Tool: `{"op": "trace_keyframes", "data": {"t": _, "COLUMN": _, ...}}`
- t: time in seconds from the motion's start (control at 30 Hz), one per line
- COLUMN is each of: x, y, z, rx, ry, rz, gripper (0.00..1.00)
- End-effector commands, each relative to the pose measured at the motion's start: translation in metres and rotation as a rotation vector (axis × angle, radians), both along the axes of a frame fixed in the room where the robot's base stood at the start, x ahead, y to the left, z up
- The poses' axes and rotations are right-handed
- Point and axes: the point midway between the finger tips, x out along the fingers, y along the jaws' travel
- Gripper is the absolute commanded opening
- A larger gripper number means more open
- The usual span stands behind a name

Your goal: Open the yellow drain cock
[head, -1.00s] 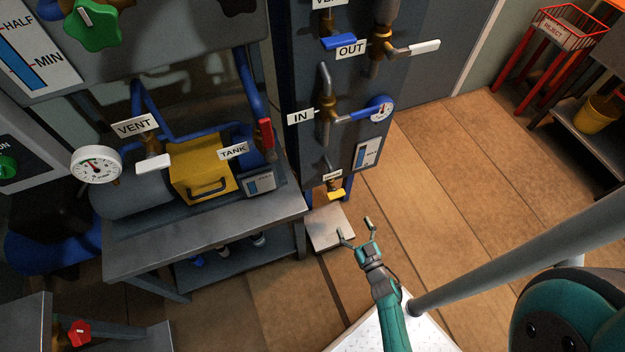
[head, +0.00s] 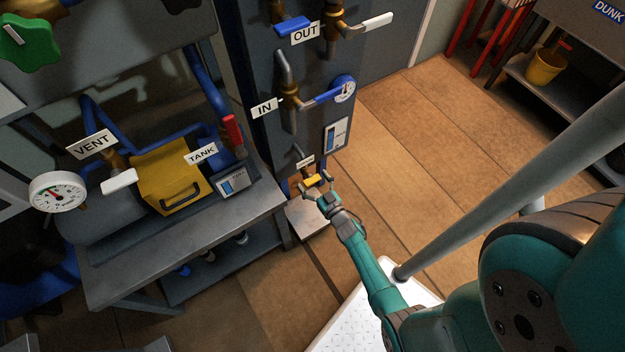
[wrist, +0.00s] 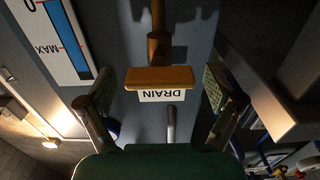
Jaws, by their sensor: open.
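The yellow drain cock (head: 312,180) is low on the grey panel of the dark cabinet, below the gauge sheet. In the wrist view its handle (wrist: 160,78) is a flat bar lying crosswise in front of the brass stem (wrist: 158,45). A DRAIN label (wrist: 164,95), upside down in this view, shows just beyond the handle. My gripper (head: 318,188) is open at the cock. In the wrist view my gripper's two fingers (wrist: 160,92) stand on either side of the handle, with a visible gap at each side.
A metal bench (head: 180,245) with a tank stands left of the cabinet. Above the cock are the blue IN handle (head: 322,97) and the OUT valves. A pale plate (head: 308,216) lies on the floor below. Open floor (head: 420,140) lies to the right.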

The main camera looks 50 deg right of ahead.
Motion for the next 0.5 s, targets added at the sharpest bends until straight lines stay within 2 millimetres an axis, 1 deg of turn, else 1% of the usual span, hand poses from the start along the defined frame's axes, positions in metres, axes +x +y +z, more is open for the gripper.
{"op": "trace_keyframes", "data": {"t": 0.3, "x": 0.003, "y": -0.0005, "z": -0.0004, "rx": 0.0, "ry": 0.001, "rz": 0.0, "gripper": 0.92}}
{"op": "trace_keyframes", "data": {"t": 0.33, "x": 0.003, "y": -0.0005, "z": -0.0004, "rx": 0.0, "ry": 0.001, "rz": 0.0, "gripper": 0.89}}
{"op": "trace_keyframes", "data": {"t": 0.37, "x": 0.003, "y": -0.0005, "z": -0.0003, "rx": 0.0, "ry": 0.001, "rz": 0.0, "gripper": 0.82}}
{"op": "trace_keyframes", "data": {"t": 0.4, "x": 0.0028, "y": -0.0006, "z": -0.0003, "rx": 0.0, "ry": 0.001, "rz": 0.0, "gripper": 0.72}}
{"op": "trace_keyframes", "data": {"t": 0.47, "x": 0.0028, "y": -0.0006, "z": -0.0003, "rx": 0.0, "ry": 0.001, "rz": 0.0, "gripper": 0.57}}
{"op": "trace_keyframes", "data": {"t": 0.5, "x": 0.0028, "y": -0.0006, "z": -0.0003, "rx": 0.0, "ry": 0.001, "rz": 0.0, "gripper": 0.47}}
